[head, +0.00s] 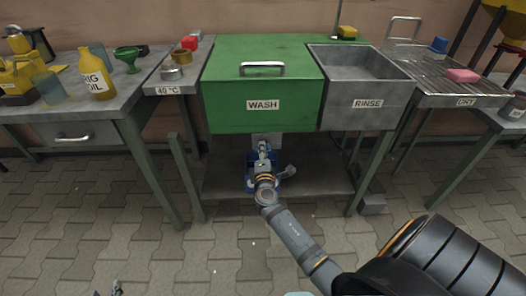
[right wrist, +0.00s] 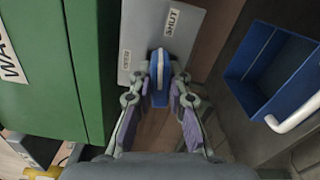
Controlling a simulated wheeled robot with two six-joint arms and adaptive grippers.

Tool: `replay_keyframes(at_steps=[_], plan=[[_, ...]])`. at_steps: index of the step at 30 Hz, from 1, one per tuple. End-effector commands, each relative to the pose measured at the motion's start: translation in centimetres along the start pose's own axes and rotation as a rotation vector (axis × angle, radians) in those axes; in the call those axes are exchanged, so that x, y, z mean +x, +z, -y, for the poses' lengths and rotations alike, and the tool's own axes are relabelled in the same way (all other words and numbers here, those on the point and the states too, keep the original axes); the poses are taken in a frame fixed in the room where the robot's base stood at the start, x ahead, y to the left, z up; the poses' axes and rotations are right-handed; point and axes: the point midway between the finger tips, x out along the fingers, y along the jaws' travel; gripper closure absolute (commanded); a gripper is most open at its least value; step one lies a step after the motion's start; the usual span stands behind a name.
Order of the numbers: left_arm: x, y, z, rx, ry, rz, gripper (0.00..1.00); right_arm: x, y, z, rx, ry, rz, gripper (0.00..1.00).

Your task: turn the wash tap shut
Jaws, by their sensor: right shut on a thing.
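The green wash tank (head: 262,104) stands at the middle, labelled WASH. Below its front is a pale plate (head: 266,139), mostly hidden by my gripper. In the right wrist view the plate (right wrist: 139,38) carries a SHUT label at upper right and a second label, hard to read, at its left. The blue tap handle (right wrist: 158,62) sits in front of the plate. My right gripper (right wrist: 160,80) is shut on it, one finger on each side. I cannot tell which label the handle points to. A small tip of my left gripper (head: 116,288) shows at the bottom edge; its jaws cannot be made out.
A blue container (right wrist: 270,70) with a pale handle lies right of the tap. The grey rinse tank (head: 366,104) and a drying rack (head: 455,99) stand to the right. The left bench (head: 72,117) holds a yellow oil bottle (head: 96,74). The paved floor in front is mostly clear.

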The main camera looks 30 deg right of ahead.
Motion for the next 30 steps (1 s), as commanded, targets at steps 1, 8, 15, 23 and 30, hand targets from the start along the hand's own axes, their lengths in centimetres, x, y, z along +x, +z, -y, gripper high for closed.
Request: replay_keyframes(at_steps=[1,8,15,23,30], plan=[[0.2,-1.4,0.1,0.005,-0.002,-0.057,0.60,0.0,0.0,0.2,0.015,-0.001,0.001,1.00],[-0.3,-8.2,0.1,0.026,-0.010,-0.320,0.60,0.0,0.0,0.2,0.088,-0.001,0.001,1.00],[-2.6,-14.9,0.0,0.050,-0.013,-0.599,0.60,0.0,0.0,0.2,0.167,-0.001,0.001,1.00],[-5.0,-19.0,-0.3,0.066,-0.012,-0.784,0.60,0.0,0.0,0.2,0.218,-0.002,0.000,1.00],[-5.3,-19.4,-0.3,0.067,-0.012,-0.802,0.60,0.0,0.0,0.1,0.225,-0.003,0.000,1.00]])
